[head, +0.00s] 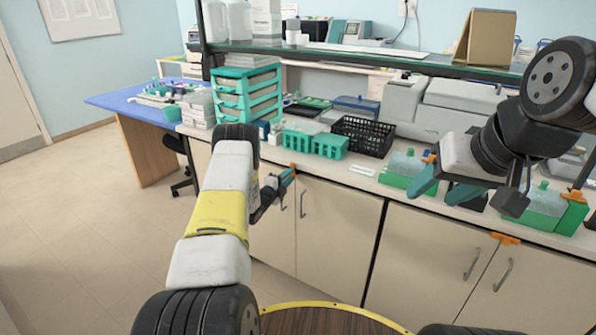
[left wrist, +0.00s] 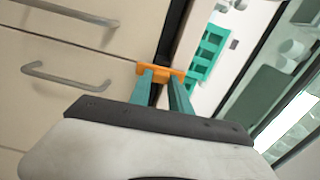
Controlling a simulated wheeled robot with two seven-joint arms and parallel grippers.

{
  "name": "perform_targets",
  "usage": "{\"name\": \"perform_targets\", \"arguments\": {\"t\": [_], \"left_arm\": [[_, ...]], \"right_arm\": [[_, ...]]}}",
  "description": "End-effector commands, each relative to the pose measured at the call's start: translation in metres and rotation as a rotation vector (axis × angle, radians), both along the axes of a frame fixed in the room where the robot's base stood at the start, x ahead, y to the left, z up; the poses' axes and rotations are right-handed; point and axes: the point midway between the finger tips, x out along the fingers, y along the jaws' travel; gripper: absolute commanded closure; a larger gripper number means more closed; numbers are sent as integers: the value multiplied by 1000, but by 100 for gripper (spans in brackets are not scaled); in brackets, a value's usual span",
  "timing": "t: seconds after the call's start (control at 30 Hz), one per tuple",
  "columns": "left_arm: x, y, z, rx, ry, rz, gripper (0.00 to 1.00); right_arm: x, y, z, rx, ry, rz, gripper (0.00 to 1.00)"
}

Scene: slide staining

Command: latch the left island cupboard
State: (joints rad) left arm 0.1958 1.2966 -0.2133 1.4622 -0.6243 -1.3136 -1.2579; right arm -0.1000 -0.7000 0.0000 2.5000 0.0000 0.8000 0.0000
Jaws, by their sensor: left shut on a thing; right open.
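The left island cupboard (head: 335,230) has two pale doors, which look closed, with vertical bar handles (head: 302,204) on either side of the seam. Its small orange latch (head: 293,168) is at the top of the seam, just under the counter edge. My left gripper (head: 285,181) is shut on this latch. In the left wrist view the green fingers sit on either side of the orange latch (left wrist: 160,72), whose bar runs roughly the same way as the door handles (left wrist: 65,78). My right gripper (head: 444,188) is open and empty above the counter at the right.
Another cupboard (head: 425,255) at the right has an orange latch (head: 505,238) lying across its seam. The counter holds green racks (head: 315,143), a black basket (head: 362,136) and green-based containers (head: 402,170) near my right gripper. A round wooden-topped surface (head: 325,321) is at the bottom.

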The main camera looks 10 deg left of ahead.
Motion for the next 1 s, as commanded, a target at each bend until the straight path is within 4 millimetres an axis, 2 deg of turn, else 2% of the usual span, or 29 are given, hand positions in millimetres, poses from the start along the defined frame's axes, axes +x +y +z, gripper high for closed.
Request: {"name": "perform_targets", "arguments": {"t": [0.3,0.73,0.77,0.83,0.87,1.0], "left_arm": [[0,-1,-1,75,-25,-1,100],[-1,-1,-2,81,-28,-1,100],[-1,-1,-2,81,-28,-1,72],[-1,-1,-2,80,-28,-1,59],[-1,-1,-1,80,-28,-1,55],[0,0,-1,80,-28,0,55]], "right_arm": [[0,0,0,0,0,0,46],[0,0,0,0,0,0,46],[0,0,0,0,0,0,46],[0,0,0,0,0,0,46],[0,0,0,0,0,0,46],[0,0,0,0,0,0,46]]}}
